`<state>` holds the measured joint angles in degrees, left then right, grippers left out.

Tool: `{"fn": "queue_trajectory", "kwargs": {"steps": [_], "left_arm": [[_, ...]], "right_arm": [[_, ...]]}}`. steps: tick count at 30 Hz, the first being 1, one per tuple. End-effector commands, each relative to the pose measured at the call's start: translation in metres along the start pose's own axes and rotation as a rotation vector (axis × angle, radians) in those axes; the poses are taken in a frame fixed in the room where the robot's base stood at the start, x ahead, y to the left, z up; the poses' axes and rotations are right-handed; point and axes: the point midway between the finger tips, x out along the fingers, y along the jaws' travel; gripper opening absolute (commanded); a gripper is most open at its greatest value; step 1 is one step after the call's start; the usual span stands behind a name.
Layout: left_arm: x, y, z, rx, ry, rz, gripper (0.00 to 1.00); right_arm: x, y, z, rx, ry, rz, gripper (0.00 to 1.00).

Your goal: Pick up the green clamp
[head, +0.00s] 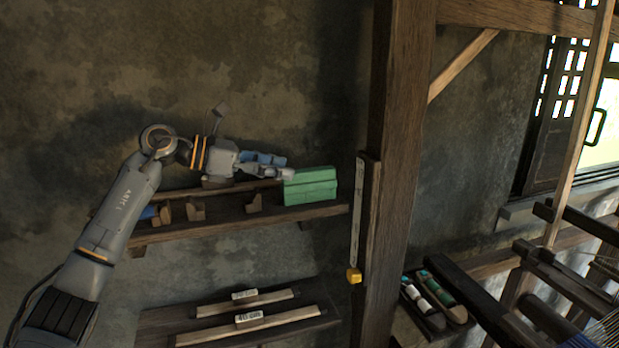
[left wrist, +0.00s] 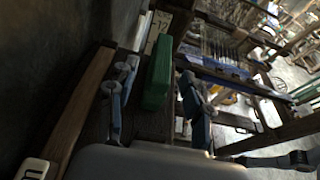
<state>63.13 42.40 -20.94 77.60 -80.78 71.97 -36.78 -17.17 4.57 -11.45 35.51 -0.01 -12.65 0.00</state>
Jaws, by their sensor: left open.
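The green clamp (head: 310,186) shows as a green block at the right end of the wall shelf in the head view. In the left wrist view the green clamp (left wrist: 158,75) appears as an upright green shape between my two fingers, beyond their tips. My left gripper (head: 284,167) is open and empty. It reaches in from the left above the shelf, with its tips close to the clamp's upper left side. Whether a finger touches the clamp I cannot tell. My right gripper is not in view.
The wall shelf (head: 240,228) carries small wooden holders (head: 195,210) and a blue item at its left end. A thick wooden post (head: 398,150) with a yellow-ended strip stands just right of the clamp. Labelled bars (head: 250,318) lie below; a spool tray (head: 437,296) and loom are at right.

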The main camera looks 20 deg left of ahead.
Motion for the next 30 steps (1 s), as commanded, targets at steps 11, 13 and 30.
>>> {"fn": "queue_trajectory", "kwargs": {"steps": [11, 13, 30], "left_arm": [[0.041, -0.003, 0.007, -0.002, -0.001, -0.004, 0.50], [0.049, -0.003, 0.006, -0.002, -0.002, -0.002, 0.50], [0.056, -0.002, 0.003, -0.001, -0.001, 0.000, 0.00]], "right_arm": [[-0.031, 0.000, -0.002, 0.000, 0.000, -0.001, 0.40], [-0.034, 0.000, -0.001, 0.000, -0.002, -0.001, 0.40], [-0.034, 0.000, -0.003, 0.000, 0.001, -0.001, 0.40]]}}
